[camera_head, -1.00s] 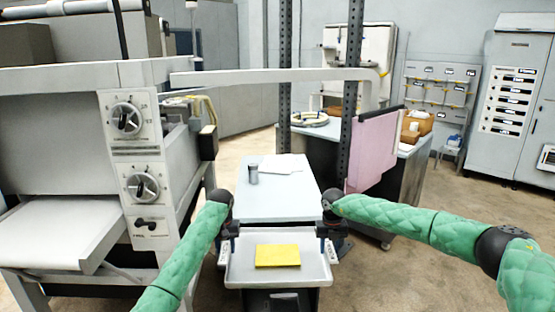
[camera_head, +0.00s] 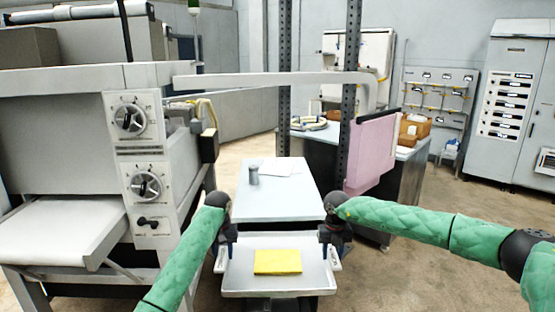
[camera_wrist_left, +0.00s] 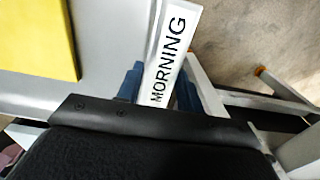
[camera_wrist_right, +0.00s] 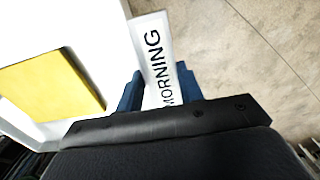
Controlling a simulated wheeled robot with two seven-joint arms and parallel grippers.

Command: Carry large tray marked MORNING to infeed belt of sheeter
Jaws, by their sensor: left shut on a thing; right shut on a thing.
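A large white tray (camera_head: 240,279) with a yellow slab (camera_head: 277,262) lying on it is held in front of me in the head view. My left gripper (camera_head: 228,241) is shut on the tray's left side and my right gripper (camera_head: 327,241) is shut on its right side. The label MORNING shows on the tray's handle in the left wrist view (camera_wrist_left: 170,55) and in the right wrist view (camera_wrist_right: 154,55). The sheeter (camera_head: 75,140) stands at the left. Its white belt (camera_head: 55,235) sticks out low at the lower left, apart from the tray. The fingertips are partly hidden.
A grey table (camera_head: 275,200) with a small grey cylinder (camera_head: 253,175) and white paper (camera_head: 280,167) stands just beyond the tray. A pink panel (camera_head: 371,153) and dark upright posts stand behind it to the right. Bare floor (camera_head: 440,225) lies at the right.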

